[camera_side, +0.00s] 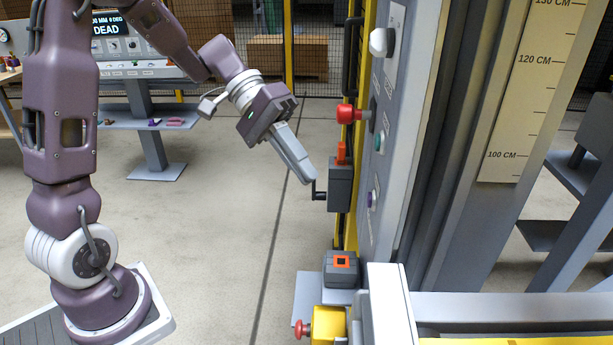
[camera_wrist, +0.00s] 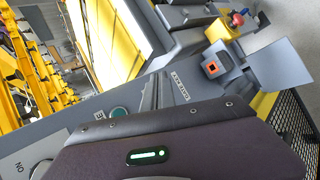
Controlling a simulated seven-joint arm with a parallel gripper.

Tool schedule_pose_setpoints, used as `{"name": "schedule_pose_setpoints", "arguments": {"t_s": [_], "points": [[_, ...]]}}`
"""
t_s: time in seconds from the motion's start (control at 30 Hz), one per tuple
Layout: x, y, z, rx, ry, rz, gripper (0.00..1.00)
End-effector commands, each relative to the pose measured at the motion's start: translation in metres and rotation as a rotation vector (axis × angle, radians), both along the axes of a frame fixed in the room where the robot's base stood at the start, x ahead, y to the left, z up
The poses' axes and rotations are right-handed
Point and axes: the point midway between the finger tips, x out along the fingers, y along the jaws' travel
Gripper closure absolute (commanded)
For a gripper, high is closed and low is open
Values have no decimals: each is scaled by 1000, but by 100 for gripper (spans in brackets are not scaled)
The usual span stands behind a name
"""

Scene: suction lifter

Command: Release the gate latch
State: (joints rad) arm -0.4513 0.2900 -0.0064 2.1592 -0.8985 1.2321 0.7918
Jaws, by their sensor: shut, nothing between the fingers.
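A dark grey box (camera_side: 340,185), which looks like the gate latch, is mounted on the left side of the grey control panel. It has an orange piece (camera_side: 341,152) on top and a small black crank-like handle (camera_side: 319,190) on its left. My gripper (camera_side: 309,178) points down and right, its shut fingertips just above and beside this handle. I cannot tell whether they touch it.
Below stands a grey box with an orange-framed slot (camera_side: 341,263), also in the wrist view (camera_wrist: 212,68), and a yellow box with a red button (camera_side: 326,324).

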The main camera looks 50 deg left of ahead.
Motion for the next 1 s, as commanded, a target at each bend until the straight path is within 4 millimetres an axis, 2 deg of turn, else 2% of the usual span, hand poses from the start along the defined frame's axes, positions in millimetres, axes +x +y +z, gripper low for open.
{"name": "schedule_pose_setpoints", "arguments": {"t_s": [0.03,0.1,0.17,0.23,0.3,0.4,0.5,0.6,0.67,1.0], "points": [[25,17,-12,-97,-1,58,100],[60,47,-28,-232,-44,151,100],[88,78,-46,-333,-97,251,100],[113,121,-74,-430,-171,381,100],[130,167,-106,-495,-252,522,100],[137,221,-149,-536,-356,700,100],[134,259,-183,-538,-426,828,100],[130,278,-202,-532,-466,900,100],[128,284,-208,-527,-478,921,100],[129,284,-210,-526,-480,925,100]]}}
